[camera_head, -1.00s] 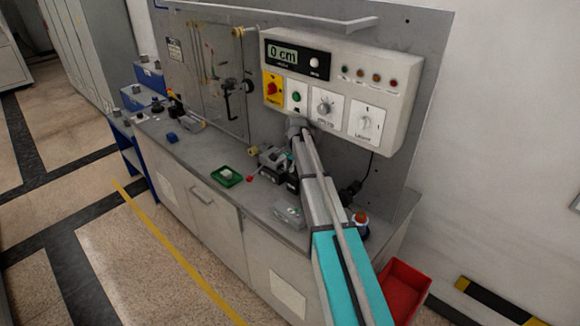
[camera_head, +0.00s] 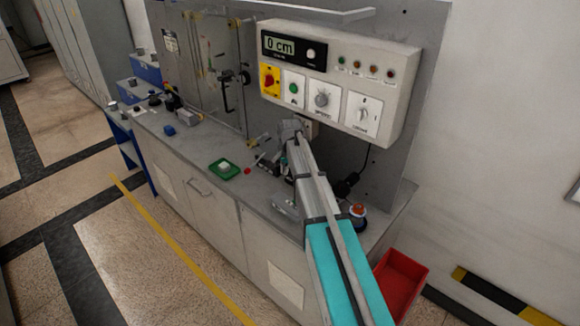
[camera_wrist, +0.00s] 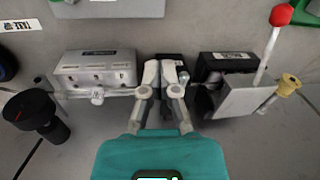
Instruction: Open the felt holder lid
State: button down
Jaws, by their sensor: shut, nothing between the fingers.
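My gripper (camera_wrist: 160,70) is shut and empty in the wrist view, its tips in front of a small dark block (camera_wrist: 172,62). A silver box (camera_wrist: 95,72) with a label and a round knob on its near edge stands just left of the fingers. A black housing (camera_wrist: 222,66) with a grey hinged-looking plate (camera_wrist: 238,98) and a red-knobbed lever (camera_wrist: 270,45) stands to the right. No readable label tells me which one is the felt holder. In the head view my arm reaches over the bench and hides most of these parts.
A control panel (camera_head: 340,80) reading 0 cm overhangs the back of the bench (camera_head: 205,150). A green tray (camera_head: 222,171) lies left of my arm, and a red bin (camera_head: 402,280) is at lower right. A black knob (camera_wrist: 35,110) stands left in the wrist view.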

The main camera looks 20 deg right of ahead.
jog(key=s+a+n, duration=0.3)
jog(key=s, duration=0.6)
jog(key=s+a+n+g, duration=0.15)
jog(key=s+n, duration=0.25)
jog(key=s, duration=0.6)
jog(key=s+a+n, duration=0.3)
jog(key=s, duration=0.6)
jog(key=w+d+f+m+t+y+b, duration=0.1)
jog(key=w+d+m+t+y+b, duration=0.1)
jog(key=w+m, duration=0.5)
jog(key=w+d+f+m+t+y+b, duration=0.1)
jog(key=w+d+m+t+y+b, duration=0.1)
jog(key=w+d+m+b, duration=0.2)
jog(key=w+d+f+m+t+y+b, duration=0.1)
jog(key=w+d+m+t+y+b, duration=0.1)
jog(key=w+m, duration=0.8)
jog(key=shift+d+f+m+y+b, duration=0.2)
jog(key=shift+d+m+b, duration=0.25)
jog(key=shift+m, duration=0.45)
jog(key=shift+d+f+m+y+b, duration=0.2)
jog(key=shift+d+m+b, duration=0.2)
jog(key=shift+m, duration=0.5)
jog(key=w+d+r+m+t+y+b, duration=0.1)
jog(key=w+d+m+t+b, duration=0.1)
jog(key=d+m, duration=0.4)
jog(key=shift+w+d+r+m+t, duration=0.4)
jog(key=shift+w+m, duration=0.4)
jog(key=shift+w, duration=0.4)
jog(key=shift+a+f, duration=0.15)
jog(key=shift+a, duration=0.05)
